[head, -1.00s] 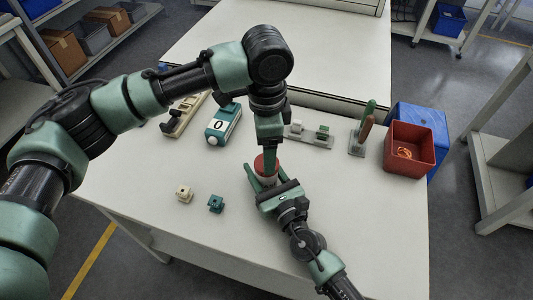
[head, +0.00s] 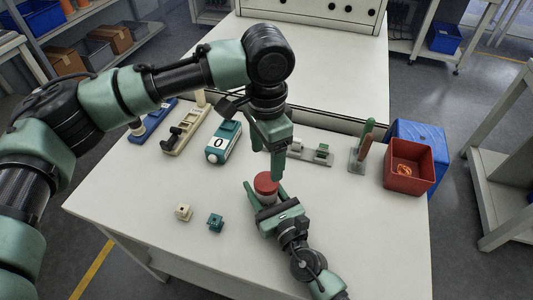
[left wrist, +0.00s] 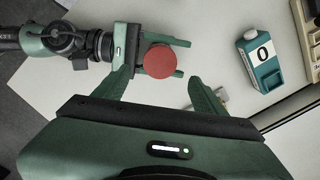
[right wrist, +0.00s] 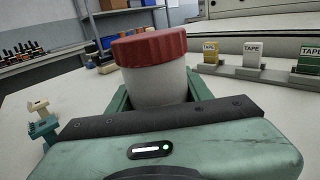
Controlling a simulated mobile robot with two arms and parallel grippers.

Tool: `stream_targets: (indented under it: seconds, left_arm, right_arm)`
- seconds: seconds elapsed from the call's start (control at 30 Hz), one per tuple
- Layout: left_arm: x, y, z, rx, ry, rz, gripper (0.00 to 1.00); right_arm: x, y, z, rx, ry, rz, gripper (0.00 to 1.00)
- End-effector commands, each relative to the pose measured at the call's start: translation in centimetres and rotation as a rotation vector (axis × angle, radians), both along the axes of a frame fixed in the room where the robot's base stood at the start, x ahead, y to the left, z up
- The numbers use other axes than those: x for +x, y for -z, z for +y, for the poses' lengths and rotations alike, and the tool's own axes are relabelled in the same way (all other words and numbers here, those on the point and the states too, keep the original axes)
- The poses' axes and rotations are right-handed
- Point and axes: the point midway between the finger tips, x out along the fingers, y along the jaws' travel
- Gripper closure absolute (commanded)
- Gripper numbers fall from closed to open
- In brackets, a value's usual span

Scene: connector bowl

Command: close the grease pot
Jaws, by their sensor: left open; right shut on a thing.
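The grease pot is a white pot (right wrist: 158,86) with a red lid (right wrist: 150,47) over its mouth. The lid sits on the pot with no clear gap; how tight it is I cannot tell. In the head view the red lid (head: 266,183) shows from above. My right gripper (head: 267,192) is shut on the white body, holding the pot upright from the front. My left gripper (head: 277,165) is open, pointing down above and slightly behind the lid, apart from it. In the left wrist view the lid (left wrist: 160,61) lies beyond the open fingers.
A red bin (head: 409,165) and blue bin (head: 425,140) stand at the right. A tool holder (head: 360,155), a grey rail (head: 310,154) and a teal box marked 0 (head: 224,142) line the back. A cream connector (head: 183,211) and teal connector (head: 216,222) lie left of the pot.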

Motion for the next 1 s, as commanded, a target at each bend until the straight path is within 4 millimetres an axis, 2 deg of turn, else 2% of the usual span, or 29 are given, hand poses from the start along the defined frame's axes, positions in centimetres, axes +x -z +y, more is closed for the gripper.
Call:
stream_targets:
  seconds: [0.17,0.6,0.77,1.0]
  left_arm:
    - [0.0,0.9,0.0,0.0,0.0,0.001,0.29]
    - [0.0,7.1,0.1,0.0,-0.001,0.001,0.29]
    - [0.0,7.9,0.0,0.0,0.0,0.0,0.29]
    - [0.0,8.0,0.0,-0.001,0.0,0.0,0.29]
  right_arm:
    - [0.0,0.0,0.0,0.0,0.0,-0.001,1.0]
    - [0.0,0.0,0.0,0.0,0.0,-0.001,1.0]
    - [0.0,0.0,0.0,0.0,0.0,-0.001,1.0]
    - [0.0,0.0,0.0,0.0,0.0,-0.001,1.0]
